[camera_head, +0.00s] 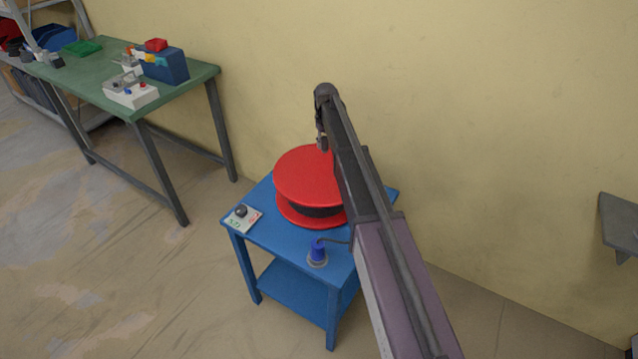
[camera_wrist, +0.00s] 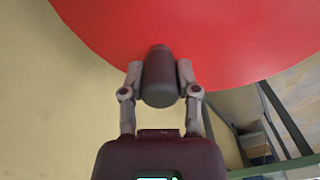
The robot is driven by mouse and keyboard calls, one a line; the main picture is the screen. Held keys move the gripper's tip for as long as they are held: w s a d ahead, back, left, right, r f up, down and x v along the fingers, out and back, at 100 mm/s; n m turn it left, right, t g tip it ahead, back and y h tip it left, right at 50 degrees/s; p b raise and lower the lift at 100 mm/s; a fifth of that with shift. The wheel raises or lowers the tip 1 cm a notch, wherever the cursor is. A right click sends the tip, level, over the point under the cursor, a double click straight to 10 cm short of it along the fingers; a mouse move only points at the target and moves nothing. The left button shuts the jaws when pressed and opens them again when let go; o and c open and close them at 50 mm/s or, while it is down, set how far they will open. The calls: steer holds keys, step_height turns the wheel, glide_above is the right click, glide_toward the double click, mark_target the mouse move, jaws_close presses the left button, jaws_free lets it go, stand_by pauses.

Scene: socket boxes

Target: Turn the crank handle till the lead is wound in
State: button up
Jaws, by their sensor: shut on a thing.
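A red reel (camera_head: 305,174) with a dark band of wound lead (camera_head: 308,209) between its flanges lies flat on a blue cart (camera_head: 283,237). In the wrist view the red flange (camera_wrist: 210,35) fills the top. My gripper (camera_wrist: 160,80) is shut on the dark crank handle (camera_wrist: 160,82), one finger on each side, at the flange's edge. In the head view my arm hides the reel's right side, and the gripper (camera_head: 322,143) is small at its far edge. A blue plug (camera_head: 317,252) stands at the cart's front edge, with a short dark lead (camera_head: 337,240) running from it behind my arm.
A small panel with a black knob (camera_head: 241,215) sits on the cart's left corner. A green workbench (camera_head: 190,88) with boxes stands at the left. The wall (camera_head: 480,100) is close behind the cart. A grey shelf (camera_head: 618,225) juts in at the right.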

steer(key=shift+s+d, duration=0.2)
steer(key=shift+d, duration=0.35)
steer(key=shift+s+d, duration=0.15)
steer(key=shift+d, duration=0.4)
steer(key=o, duration=1.2)
steer(key=shift+w, duration=0.1)
steer(key=shift+r, duration=0.15)
step_height(320, 180, up, 8)
steer(key=p, duration=0.8)
